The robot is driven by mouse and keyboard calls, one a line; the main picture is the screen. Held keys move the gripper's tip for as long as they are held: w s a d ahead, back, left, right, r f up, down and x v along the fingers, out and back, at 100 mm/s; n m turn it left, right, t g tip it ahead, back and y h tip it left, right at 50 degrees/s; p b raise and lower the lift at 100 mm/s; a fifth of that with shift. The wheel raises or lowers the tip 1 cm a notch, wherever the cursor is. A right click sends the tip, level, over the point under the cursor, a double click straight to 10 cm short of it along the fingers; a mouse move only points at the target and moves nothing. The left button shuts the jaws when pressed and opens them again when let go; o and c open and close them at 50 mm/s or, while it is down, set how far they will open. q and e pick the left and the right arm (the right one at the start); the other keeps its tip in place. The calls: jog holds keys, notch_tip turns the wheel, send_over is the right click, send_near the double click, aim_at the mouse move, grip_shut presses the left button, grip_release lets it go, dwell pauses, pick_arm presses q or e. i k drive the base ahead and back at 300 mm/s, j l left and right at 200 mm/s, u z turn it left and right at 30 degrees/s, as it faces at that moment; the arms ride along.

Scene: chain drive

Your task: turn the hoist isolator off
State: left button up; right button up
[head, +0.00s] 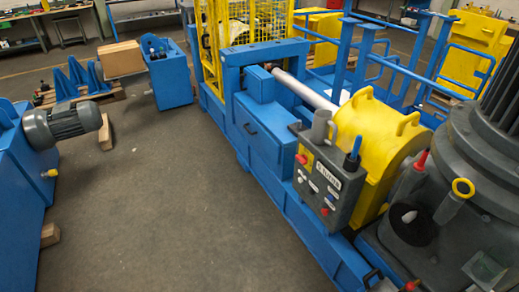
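A grey control box (327,187) stands on the front of the blue machine frame, right of the picture's middle. Its sloping face has a red knob (301,159), a white label too small to read surely, and several small buttons. A blue-handled lever (352,160) stands up at its right end. A red-handled part (421,160) and a yellow ring handle (462,187) show farther right by the dark grey machine. I cannot tell which of these is the hoist isolator, or its position. Neither of my grippers is in view.
A yellow drum-like cover (380,135) stands behind the box, with a pale shaft (304,90) running left from it. A dark ribbed machine (470,160) fills the right. A grey motor (62,124) on a blue frame stands at left. The floor (180,210) between is clear.

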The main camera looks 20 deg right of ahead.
aim_at(303, 160)
jog(key=i+j+u, duration=0.3)
jog(key=i, duration=0.4)
jog(key=i+u, duration=0.35)
jog(key=i, duration=0.35)
jog(key=i+z, duration=0.35)
jog(key=i+j+z, duration=0.55)
jog(key=i+z, duration=0.2)
jog(key=i+j+z, duration=0.2)
jog(key=z, duration=0.2)
jog(key=i+j+z, duration=0.15)
jog(key=z, duration=0.2)
jog(key=i+j+z, duration=0.1)
jog(key=j+z, duration=0.3)
jog(key=i+j+z, duration=0.35)
jog(key=i+z, duration=0.15)
jog(key=i, duration=0.1)
